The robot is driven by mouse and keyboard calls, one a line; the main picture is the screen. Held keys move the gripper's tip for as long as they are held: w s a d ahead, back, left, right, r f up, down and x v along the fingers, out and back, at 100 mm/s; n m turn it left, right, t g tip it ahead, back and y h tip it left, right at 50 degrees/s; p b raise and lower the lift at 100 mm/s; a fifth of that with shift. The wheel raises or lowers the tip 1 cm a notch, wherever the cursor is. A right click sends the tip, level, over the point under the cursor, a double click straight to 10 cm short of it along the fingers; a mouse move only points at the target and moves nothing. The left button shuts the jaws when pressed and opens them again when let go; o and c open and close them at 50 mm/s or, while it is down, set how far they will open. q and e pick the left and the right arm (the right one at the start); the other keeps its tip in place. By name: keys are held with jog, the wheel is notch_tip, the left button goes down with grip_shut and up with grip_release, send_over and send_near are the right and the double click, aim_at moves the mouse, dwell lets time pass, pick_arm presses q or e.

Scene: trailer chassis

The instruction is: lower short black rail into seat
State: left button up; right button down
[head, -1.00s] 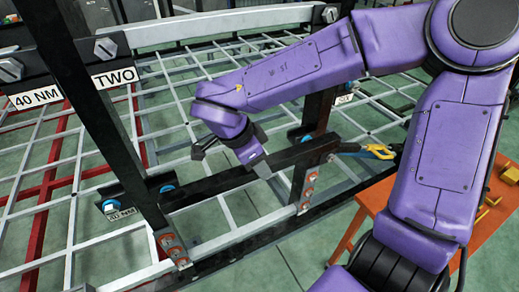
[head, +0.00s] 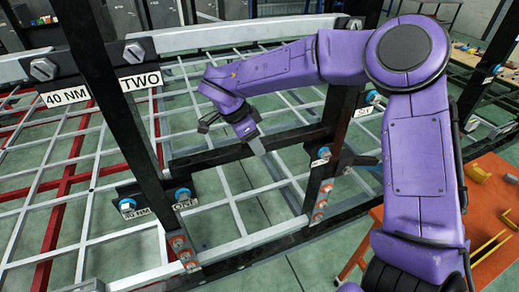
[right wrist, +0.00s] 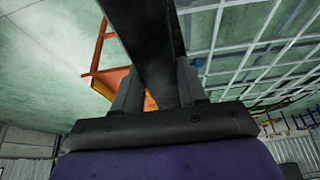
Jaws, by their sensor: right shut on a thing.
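My right gripper (head: 258,146) is shut on the short black rail (head: 205,157) near its middle. The rail spans crosswise between the left black post (head: 122,130) and the right black post (head: 340,112), above the silver front crossbar (head: 250,238). I cannot tell whether its ends touch the posts. In the right wrist view the rail (right wrist: 145,35) passes between both fingers (right wrist: 160,92). Brackets with orange-ringed bolts stand at the left (head: 181,250) and right (head: 321,200) ends of the crossbar. Which part is the seat is unclear. My left gripper is not in view.
Bolted plates marked "40 NM" and "TWO" (head: 103,84) hang on the upper left. A lower plate with blue bolts (head: 155,203) is left of the crossbar. An orange table (head: 490,215) with yellow parts stands at right. Silver and red grid bars fill the floor area.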

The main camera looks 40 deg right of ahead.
jog(key=shift+w+d+f, duration=0.1)
jog(key=shift+w+f, duration=0.1)
jog(key=shift+w, duration=0.25)
jog(key=shift+w+d+f, duration=0.1)
jog(key=shift+w+f, duration=0.1)
jog(key=shift+w, duration=0.2)
notch_tip(320, 180, down, 4)
jog(key=shift+s+f+b, duration=0.1)
jog(key=shift+f+b, duration=0.1)
jog(key=shift+b, duration=0.45)
jog(key=shift+f, duration=0.9)
jog(key=shift+f, duration=0.25)
jog(key=c, duration=0.7)
grip_release()
jog(key=shift+o, duration=0.8)
jog(key=shift+a, duration=0.1)
